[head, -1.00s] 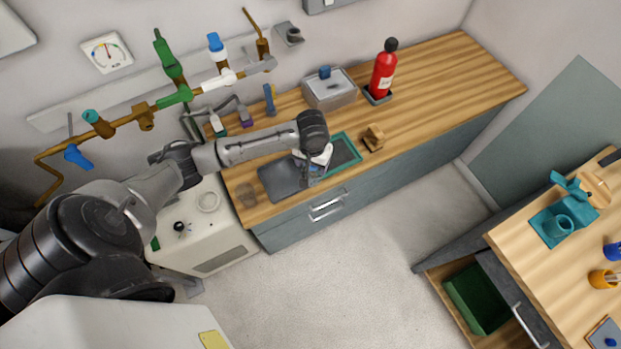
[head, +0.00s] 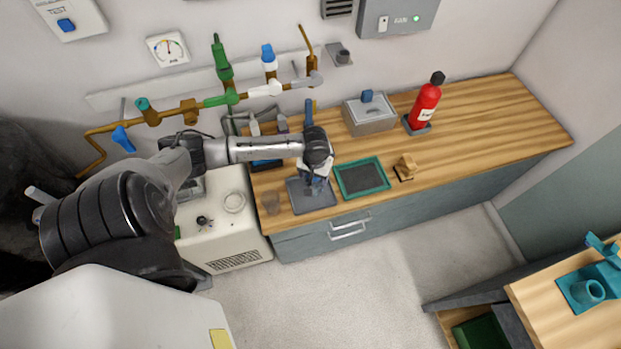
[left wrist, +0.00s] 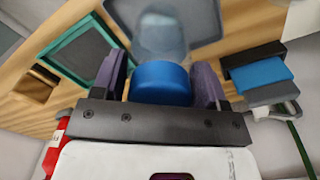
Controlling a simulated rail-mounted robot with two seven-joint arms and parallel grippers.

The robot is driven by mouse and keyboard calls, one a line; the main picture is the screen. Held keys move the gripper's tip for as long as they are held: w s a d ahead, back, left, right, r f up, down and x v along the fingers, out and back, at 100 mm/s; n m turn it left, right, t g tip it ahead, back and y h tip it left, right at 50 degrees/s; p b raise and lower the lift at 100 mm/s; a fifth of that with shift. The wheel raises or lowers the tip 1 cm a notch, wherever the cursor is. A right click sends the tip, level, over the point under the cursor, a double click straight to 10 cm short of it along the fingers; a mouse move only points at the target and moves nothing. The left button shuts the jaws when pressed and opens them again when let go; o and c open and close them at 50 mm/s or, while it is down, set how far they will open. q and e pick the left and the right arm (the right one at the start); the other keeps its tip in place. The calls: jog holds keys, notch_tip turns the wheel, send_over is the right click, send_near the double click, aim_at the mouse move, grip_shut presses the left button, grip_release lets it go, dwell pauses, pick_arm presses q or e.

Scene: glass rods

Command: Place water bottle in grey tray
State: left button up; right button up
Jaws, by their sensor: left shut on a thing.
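The water bottle shows in the left wrist view as a blue cap (left wrist: 160,82) on a clear body. My left gripper (head: 318,180) is shut on it, with the cap between the two purple-grey fingers (left wrist: 163,80). In the head view the gripper is over the upper right part of the grey tray (head: 306,200) and hides most of the bottle. The clear body is in front of the grey tray (left wrist: 203,22) in the wrist view. I cannot tell whether its base touches the tray. My right gripper is not in view.
A green-rimmed tray (head: 362,178) lies just right of the grey tray. A wooden piece (head: 405,167), a grey box (head: 370,115) and a red extinguisher (head: 424,105) stand farther right. The counter's far right is clear.

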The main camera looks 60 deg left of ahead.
pick_arm(q)
jog(key=shift+s+a+f, duration=0.25)
jog(key=shift+a+f, duration=0.25)
jog(key=shift+a, duration=0.3)
jog(key=shift+f, duration=2)
jog(key=shift+f, duration=0.15)
jog(key=o, duration=1.1)
jog(key=shift+c, duration=0.2)
